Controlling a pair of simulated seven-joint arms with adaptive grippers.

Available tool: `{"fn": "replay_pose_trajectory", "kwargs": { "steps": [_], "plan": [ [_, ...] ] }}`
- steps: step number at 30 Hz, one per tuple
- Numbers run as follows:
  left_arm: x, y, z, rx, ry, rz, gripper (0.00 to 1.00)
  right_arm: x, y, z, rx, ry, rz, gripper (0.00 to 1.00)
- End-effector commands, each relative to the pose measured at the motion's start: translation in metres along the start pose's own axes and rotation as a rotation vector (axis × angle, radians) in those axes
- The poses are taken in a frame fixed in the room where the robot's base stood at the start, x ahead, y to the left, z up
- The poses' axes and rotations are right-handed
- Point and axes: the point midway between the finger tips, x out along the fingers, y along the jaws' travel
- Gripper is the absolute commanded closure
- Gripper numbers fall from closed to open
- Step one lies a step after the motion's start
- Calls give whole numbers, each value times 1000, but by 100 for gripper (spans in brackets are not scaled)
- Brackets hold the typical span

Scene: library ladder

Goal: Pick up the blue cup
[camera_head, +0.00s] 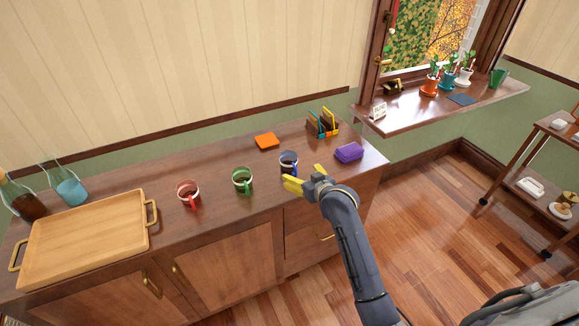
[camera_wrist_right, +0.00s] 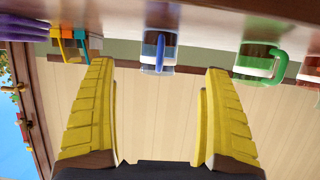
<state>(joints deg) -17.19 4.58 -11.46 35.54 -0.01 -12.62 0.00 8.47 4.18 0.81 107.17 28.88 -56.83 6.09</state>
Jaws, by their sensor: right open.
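The blue cup (camera_head: 288,162) stands upright on the wooden cabinet top, to the right of the green cup (camera_head: 242,180) and the red cup (camera_head: 188,192). My right gripper (camera_head: 305,179), with yellow fingers, is just in front of the blue cup, at the front edge of the cabinet. In the right wrist view the picture is upside down; the blue cup (camera_wrist_right: 158,53) with its blue handle lies ahead, in line with the gap between the open fingers (camera_wrist_right: 160,100). The gripper is empty and apart from the cup. My left gripper is in neither view.
A purple block (camera_head: 349,152) lies to the right of the blue cup. An orange block (camera_head: 267,141) and a rack with coloured items (camera_head: 323,122) are behind it. A wooden tray (camera_head: 88,240) and bottles (camera_head: 70,188) occupy the left. A window sill (camera_head: 440,108) holds potted plants.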

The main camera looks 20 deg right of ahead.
Motion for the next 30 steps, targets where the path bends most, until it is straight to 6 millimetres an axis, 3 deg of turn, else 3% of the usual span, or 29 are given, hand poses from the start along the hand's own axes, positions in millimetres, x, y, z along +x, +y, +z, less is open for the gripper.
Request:
{"fn": "replay_pose_trajectory", "kwargs": {
  "steps": [9,22,30],
  "plan": [
    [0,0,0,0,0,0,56,48,0,0,2,0,0,16],
    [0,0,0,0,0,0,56,70,0,1,1,-2,0,16],
    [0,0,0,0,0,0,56,100,0,2,1,-2,0,16]
  ]
}}
